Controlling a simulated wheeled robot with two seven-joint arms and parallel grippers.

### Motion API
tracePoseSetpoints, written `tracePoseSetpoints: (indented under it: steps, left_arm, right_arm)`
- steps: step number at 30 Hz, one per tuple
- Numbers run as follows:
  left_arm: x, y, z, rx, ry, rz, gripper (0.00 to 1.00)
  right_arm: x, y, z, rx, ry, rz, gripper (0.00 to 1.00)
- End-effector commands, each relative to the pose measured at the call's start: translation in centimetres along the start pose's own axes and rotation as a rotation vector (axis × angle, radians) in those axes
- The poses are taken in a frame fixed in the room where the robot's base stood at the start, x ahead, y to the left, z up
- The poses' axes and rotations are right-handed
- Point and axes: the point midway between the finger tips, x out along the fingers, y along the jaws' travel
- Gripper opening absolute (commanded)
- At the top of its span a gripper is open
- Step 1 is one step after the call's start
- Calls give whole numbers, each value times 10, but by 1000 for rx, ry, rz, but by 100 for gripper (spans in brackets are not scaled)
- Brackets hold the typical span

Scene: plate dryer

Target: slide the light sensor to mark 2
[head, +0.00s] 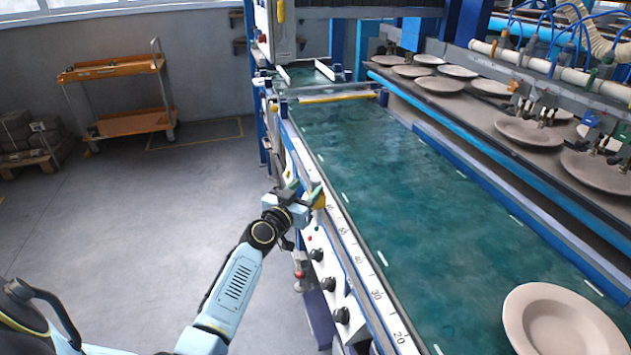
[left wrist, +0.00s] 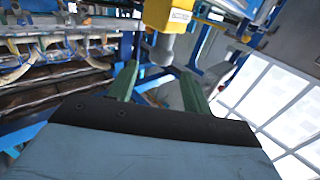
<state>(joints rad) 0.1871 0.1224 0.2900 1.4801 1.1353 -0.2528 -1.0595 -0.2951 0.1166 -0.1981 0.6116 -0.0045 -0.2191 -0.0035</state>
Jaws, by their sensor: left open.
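The light sensor (head: 319,200) is a small yellow body at the left edge of the green conveyor belt, beside the number scale and partly hidden by my gripper. In the left wrist view the yellow sensor (left wrist: 168,14) shows at the top, with a grey rounded end between the finger directions. My left gripper (head: 305,194) is open right at the sensor; its green fingers (left wrist: 160,80) stand apart with a gap between them. Contact cannot be told. The scale (head: 377,295) carries numbers such as 20, 30 and 40. My right gripper is not in view.
A clay plate (head: 560,322) lies on the belt (head: 400,190) at the lower right. Several plates rest on the rack at the right. Knobs (head: 341,315) line the machine's near side panel. An orange cart (head: 125,122) stands far left; the floor (head: 170,220) between is clear.

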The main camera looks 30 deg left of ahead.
Motion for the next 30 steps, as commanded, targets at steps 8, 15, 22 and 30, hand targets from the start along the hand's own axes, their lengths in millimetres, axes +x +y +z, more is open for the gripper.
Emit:
tracePoseSetpoints:
  steps: [8,15,22,30]
  left_arm:
    - [44,0,1,-3,0,0,50]
    - [58,0,1,-1,-1,0,50]
    - [59,0,0,0,-1,0,50]
    - [59,0,0,0,-1,0,20]
  right_arm:
    - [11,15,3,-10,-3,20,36]
    - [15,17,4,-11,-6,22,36]
    - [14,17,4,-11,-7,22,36]
    - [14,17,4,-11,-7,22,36]
